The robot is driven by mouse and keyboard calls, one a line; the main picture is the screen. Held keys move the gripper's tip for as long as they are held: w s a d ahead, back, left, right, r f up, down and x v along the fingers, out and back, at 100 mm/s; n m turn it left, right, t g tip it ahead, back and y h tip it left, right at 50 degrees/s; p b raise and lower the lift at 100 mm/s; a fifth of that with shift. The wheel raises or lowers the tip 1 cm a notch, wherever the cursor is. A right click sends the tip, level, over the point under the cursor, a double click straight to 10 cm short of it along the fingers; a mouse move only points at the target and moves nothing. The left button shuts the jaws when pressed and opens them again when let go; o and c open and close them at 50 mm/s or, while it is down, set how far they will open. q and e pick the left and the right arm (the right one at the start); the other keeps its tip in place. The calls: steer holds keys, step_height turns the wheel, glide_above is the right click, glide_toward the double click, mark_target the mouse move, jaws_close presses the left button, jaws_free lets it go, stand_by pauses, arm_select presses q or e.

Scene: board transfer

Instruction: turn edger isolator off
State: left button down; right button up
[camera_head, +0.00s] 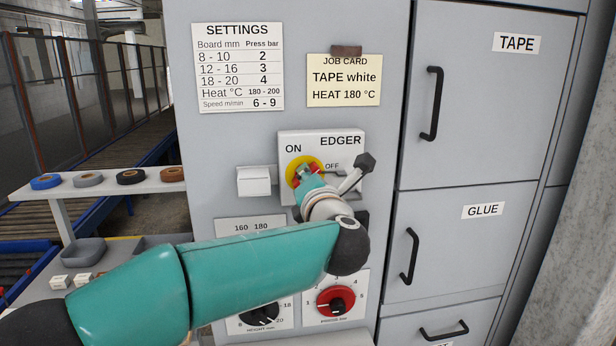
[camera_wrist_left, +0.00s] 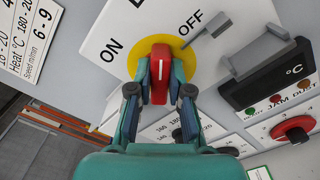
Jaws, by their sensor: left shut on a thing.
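The edger isolator has a red handle (camera_wrist_left: 160,72) on a yellow disc (camera_wrist_left: 186,62), mounted on a white plate marked ON, OFF and EDGER. In the left wrist view one end of the handle points between ON and OFF, seemingly nearer OFF. My left gripper (camera_wrist_left: 160,92) is shut on the red handle, with one finger on each side. In the head view the yellow disc (camera_head: 292,166) shows behind my left gripper (camera_head: 307,178), which partly hides the handle. My right gripper is not in view.
A white box (camera_head: 253,181) projects at the left. Below is a red-disc knob (camera_head: 324,300). Drawers with black handles (camera_head: 433,103) are at the right, and a shelf with tape rolls (camera_head: 88,179) at the left.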

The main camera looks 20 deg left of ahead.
arm_select(q)
steer(key=shift+w+d+f+m+p, duration=0.15)
steer(key=shift+m+p, duration=0.5)
steer(key=shift+m, duration=1.4)
steer(key=shift+s+d+f+m+p, duration=0.15)
steer(key=shift+m+p, duration=0.5)
steer(key=shift+m, duration=1.4)
steer(key=shift+w+a+f, duration=0.1)
steer(key=shift+f, duration=0.05)
steer(key=c, duration=1.3)
jaws_free()
steer(key=shift+o, duration=1.1)
steer(key=shift+r, duration=0.2)
steer(key=v, duration=1.2)
steer(key=shift+f, duration=0.2)
